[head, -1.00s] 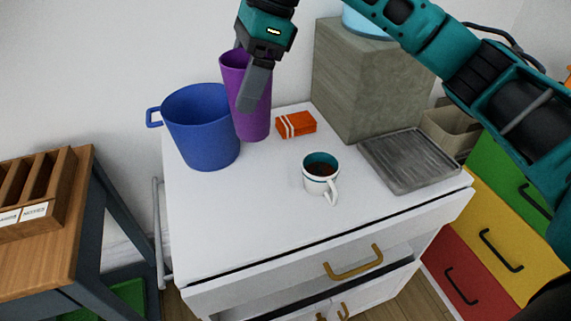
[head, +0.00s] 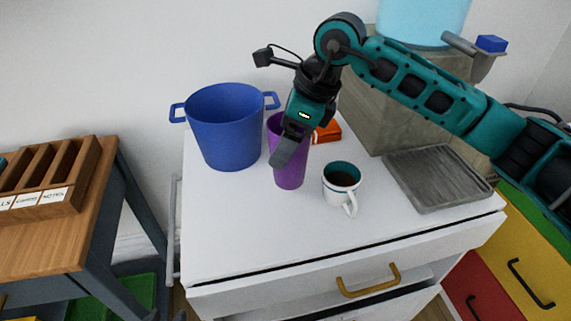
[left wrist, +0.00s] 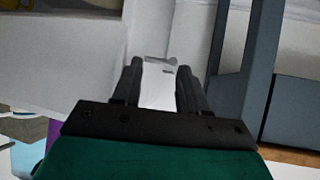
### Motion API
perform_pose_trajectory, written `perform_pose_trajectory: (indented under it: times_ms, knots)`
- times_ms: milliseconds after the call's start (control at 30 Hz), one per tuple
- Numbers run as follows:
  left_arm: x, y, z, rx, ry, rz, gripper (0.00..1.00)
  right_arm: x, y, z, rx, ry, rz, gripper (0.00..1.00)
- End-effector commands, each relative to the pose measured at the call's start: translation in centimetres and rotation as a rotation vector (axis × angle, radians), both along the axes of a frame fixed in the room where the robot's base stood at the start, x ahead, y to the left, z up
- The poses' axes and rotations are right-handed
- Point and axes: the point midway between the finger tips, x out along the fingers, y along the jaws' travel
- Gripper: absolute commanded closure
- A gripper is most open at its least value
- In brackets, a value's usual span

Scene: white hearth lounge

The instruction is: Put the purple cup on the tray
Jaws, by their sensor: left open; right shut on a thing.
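The purple cup (head: 290,172) is upright over the white cabinet top, between the blue pot and the white mug. My right gripper (head: 286,148) is shut on its near side, covering part of the rim. I cannot tell whether the cup's base touches the surface. The grey ridged tray (head: 437,207) lies at the right of the cabinet top, with nothing on it.
A white mug (head: 341,192) with dark contents stands between cup and tray. A blue two-handled pot (head: 224,130) is left of the cup. An orange box (head: 328,132) and grey block (head: 385,118) are behind. The cabinet top's front left is clear.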

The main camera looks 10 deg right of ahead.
Motion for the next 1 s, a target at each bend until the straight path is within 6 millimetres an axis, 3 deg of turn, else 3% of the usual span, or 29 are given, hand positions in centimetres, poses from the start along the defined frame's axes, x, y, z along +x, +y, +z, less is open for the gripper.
perform_pose_trajectory:
  times_ms: [267,500,900,933,1000]
  knots:
    - [0.2,-0.2,0.2,-0.004,-0.005,-0.003,0.57,0.0,0.0,-2.4,0.0,0.0,-0.001,0.5]
    - [0.2,-0.2,0.0,-0.004,-0.002,-0.004,0.57,0.0,0.0,-5.8,0.001,0.001,-0.001,0.5]
    - [0.2,-0.3,-0.4,-0.006,-0.002,-0.004,0.57,0.0,0.0,-6.4,0.001,-0.001,0.001,0.5]
    - [0.2,-0.3,-0.2,-0.006,-0.002,-0.004,0.57,0.0,0.0,-6.2,0.001,-0.001,0.001,0.17]
    - [0.3,-0.3,-0.2,-0.006,-0.002,-0.004,0.57,0.0,0.0,-6.2,0.001,0.0,0.0,0.1]
